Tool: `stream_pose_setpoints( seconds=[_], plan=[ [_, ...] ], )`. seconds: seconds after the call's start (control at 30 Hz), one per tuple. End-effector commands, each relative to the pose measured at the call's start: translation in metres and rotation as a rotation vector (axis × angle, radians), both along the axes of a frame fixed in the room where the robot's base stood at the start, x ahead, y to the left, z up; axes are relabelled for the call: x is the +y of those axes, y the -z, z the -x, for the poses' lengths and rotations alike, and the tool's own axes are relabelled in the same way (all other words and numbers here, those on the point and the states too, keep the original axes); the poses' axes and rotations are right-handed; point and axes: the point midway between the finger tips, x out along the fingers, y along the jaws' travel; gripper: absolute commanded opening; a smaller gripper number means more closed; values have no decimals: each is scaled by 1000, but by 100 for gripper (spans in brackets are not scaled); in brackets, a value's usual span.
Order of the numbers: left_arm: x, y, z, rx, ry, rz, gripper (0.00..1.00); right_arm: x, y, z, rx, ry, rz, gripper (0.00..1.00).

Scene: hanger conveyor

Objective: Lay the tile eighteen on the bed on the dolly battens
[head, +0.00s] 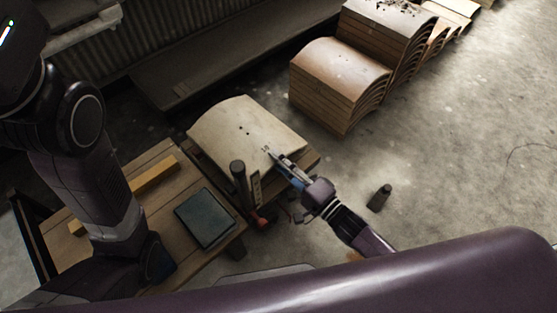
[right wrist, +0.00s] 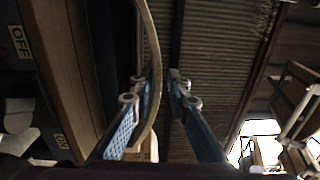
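A pale curved tile (head: 240,125) lies arched on top at the end of the wooden bench in the head view. Small dark marks show on it; I cannot read a number. My right gripper (head: 272,155) is at the tile's near right edge. In the right wrist view a curved edge of the tile (right wrist: 151,40) runs between the two blue-padded fingers of that gripper (right wrist: 157,85). It is close to the left finger, with a gap to the right one. My left arm comes down at the left; its gripper is not visible.
Stacks of curved tiles (head: 335,85) stand at the back right. The wooden bench (head: 150,215) carries a yellowish strip (head: 153,178) and a dark green pad (head: 206,217). A dark post (head: 239,175) stands near my right gripper. A small black cylinder (head: 380,196) is on the open floor.

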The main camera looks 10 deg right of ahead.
Motion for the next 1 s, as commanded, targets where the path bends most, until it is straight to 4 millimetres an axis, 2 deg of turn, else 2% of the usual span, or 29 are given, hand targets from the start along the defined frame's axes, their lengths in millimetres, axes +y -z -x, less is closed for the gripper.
stream_pose_setpoints(
  seconds=[0.03,0.1,0.3,0.33,0.47,0.57,0.8,1.0],
  plan=[
    [0,0,0,0,0,0,40,0,-3,-1,-4,0,-3,22],
    [0,0,0,0,0,0,40,0,-2,-1,-2,0,-2,29],
    [0,0,0,-1,0,0,40,0,1,0,2,0,0,29],
    [0,1,0,-1,0,1,40,-2,11,3,22,3,12,29],
    [1,1,0,0,1,2,40,-4,10,7,19,2,10,29],
    [1,1,0,0,1,2,40,-12,10,17,18,2,9,29],
    [1,1,0,-1,0,1,40,-40,9,60,12,1,6,29],
    [0,1,0,-1,0,1,40,-58,8,88,6,0,3,29]
  ],
)
